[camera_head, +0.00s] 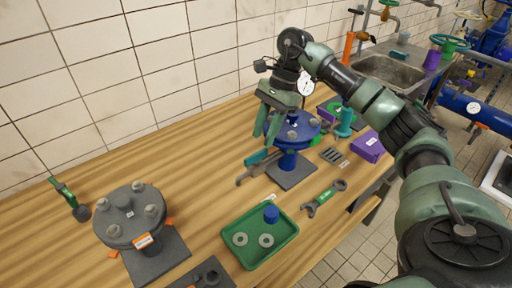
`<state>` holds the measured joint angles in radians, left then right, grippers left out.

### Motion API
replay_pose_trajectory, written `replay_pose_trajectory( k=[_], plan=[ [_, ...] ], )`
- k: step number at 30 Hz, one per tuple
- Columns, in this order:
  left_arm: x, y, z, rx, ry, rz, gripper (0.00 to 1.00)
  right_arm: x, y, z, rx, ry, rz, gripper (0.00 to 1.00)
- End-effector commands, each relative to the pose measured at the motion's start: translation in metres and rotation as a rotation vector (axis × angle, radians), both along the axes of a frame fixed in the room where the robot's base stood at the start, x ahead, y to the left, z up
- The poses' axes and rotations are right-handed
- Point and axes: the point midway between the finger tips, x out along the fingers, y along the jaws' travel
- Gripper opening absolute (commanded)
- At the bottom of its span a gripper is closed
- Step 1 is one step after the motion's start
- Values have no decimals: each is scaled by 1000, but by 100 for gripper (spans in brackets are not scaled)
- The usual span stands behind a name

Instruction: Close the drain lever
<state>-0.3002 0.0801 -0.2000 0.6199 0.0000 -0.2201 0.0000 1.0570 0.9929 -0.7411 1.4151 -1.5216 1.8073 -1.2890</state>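My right gripper (266,134) hangs over the workbench, fingers pointing down and a gap between them; it looks open and empty. It is just left of the blue flange (298,130), which stands on a blue post over a dark plate. A teal-handled part (256,158) lies low, below the fingertips and apart from them as far as I can tell. I cannot tell for sure which part is the drain lever, or how it is set. My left gripper is not in view.
A green tray (284,244) holds two washers and a blue part. A grey flange (130,214) stands at left. A pressure gauge (306,86) and teal valve part (345,122) are behind. A sink (390,72) is beyond.

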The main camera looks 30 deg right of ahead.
Motion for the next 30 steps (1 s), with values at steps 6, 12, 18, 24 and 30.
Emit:
replay_pose_trajectory(
  k=[6,12,18,24,30],
  plan=[
    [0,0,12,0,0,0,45,-2,14,-31,2,3,1,33],
    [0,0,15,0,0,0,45,-2,21,-48,2,1,0,33],
    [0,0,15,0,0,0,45,-1,22,-50,2,-1,0,33],
    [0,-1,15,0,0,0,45,-1,22,-50,3,-1,0,0],
    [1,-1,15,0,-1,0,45,-1,22,-50,3,-1,-2,0]
  ],
)
